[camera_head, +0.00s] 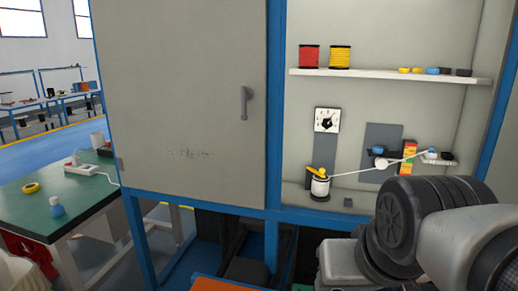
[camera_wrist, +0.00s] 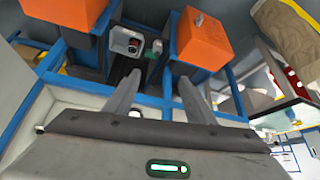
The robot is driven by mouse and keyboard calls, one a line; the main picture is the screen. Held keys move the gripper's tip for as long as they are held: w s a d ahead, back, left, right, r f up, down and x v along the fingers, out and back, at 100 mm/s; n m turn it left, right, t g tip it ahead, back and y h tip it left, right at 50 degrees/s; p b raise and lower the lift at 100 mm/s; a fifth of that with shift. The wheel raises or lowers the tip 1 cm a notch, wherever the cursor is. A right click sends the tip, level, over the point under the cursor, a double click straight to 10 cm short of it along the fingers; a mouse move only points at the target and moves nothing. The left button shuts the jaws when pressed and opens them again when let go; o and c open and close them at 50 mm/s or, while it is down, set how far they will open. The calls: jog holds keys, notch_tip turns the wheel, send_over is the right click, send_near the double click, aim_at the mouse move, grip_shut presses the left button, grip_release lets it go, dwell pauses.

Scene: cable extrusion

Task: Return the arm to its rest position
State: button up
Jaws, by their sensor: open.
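My gripper (camera_wrist: 158,80) shows in the wrist view with its two fingers spread apart and nothing between them. Beyond the fingers are blue frame bars and orange boxes, seen from an odd angle. In the head view, my dark arm links cover the lower right corner, in front of the open cabinet bay, and my gripper is not seen there. In the bay, a pale cable (camera_head: 365,168) runs from a white cylinder with a yellow top (camera_head: 320,186) at the left to small parts at the right. My arm hides part of the bay's lower right.
A grey cabinet door (camera_head: 180,100) is closed at the left of the bay. A shelf (camera_head: 390,74) holds a red spool (camera_head: 311,57), a yellow spool (camera_head: 340,57) and several small pieces. A dial (camera_head: 326,120) is on the back wall. A green table (camera_head: 55,205) stands at the far left.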

notch_tip(320, 180, up, 24)
jog(key=s+p, duration=0.1)
jog(key=p, duration=2.4)
jog(key=shift+s+d+r, duration=0.15)
jog(key=shift+s, duration=0.25)
